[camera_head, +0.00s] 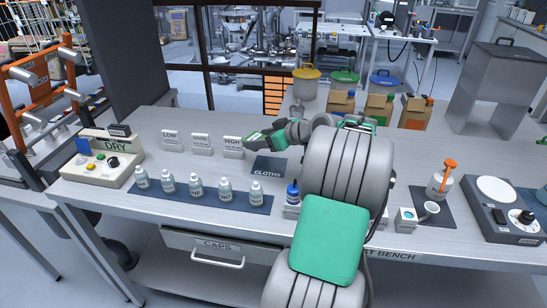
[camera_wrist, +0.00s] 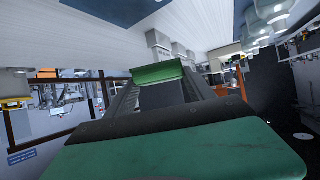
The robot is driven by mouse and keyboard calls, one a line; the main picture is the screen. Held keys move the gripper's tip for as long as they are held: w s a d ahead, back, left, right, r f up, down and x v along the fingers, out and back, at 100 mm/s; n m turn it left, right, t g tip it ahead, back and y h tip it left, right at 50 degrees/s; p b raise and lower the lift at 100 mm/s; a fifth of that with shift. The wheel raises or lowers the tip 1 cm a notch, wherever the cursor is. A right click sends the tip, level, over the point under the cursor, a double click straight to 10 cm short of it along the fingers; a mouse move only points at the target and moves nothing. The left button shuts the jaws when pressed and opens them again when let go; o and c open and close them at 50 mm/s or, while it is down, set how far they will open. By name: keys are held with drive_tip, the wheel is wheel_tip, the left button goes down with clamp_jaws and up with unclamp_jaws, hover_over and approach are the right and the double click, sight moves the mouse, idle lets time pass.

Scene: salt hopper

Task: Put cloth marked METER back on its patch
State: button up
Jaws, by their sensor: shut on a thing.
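My gripper (camera_head: 252,142) reaches left over the back part of the bench, close to the HIGH card. In the wrist view, a rolled or folded green cloth (camera_wrist: 158,74) sits across the fingertips of my gripper (camera_wrist: 160,82), which is shut on it. No METER marking is readable on it. The dark CLOTHS patch (camera_head: 270,168) lies flat on the bench, just below and slightly right of my gripper in the head view. The visible part of the patch looks bare. My arm hides the bench to its right.
Cards marked LOW (camera_head: 171,139) and HIGH (camera_head: 232,144) stand near the gripper. Several small bottles stand on a dark mat (camera_head: 225,201) in front. The DRY box (camera_head: 95,165) is at left.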

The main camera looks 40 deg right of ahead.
sight(276, 166)
drive_tip(key=d+f, duration=0.1)
drive_tip(key=f, duration=0.1)
drive_tip(key=s+d+f+p, duration=0.1)
drive_tip(key=f, duration=0.2)
drive_tip(key=s+d+f, duration=0.1)
drive_tip(key=d+f, duration=0.1)
drive_tip(key=f, duration=0.1)
drive_tip(key=shift+f, duration=0.55)
drive_tip(key=o, duration=1.3)
drive_tip(key=shift+r, duration=0.1)
drive_tip(key=shift+s+d+r, duration=0.1)
drive_tip(key=shift+r, duration=0.05)
drive_tip(key=b+v, duration=0.1)
drive_tip(key=v, duration=1)
drive_tip(key=shift+s+r, duration=0.2)
drive_tip(key=shift+s, duration=0.1)
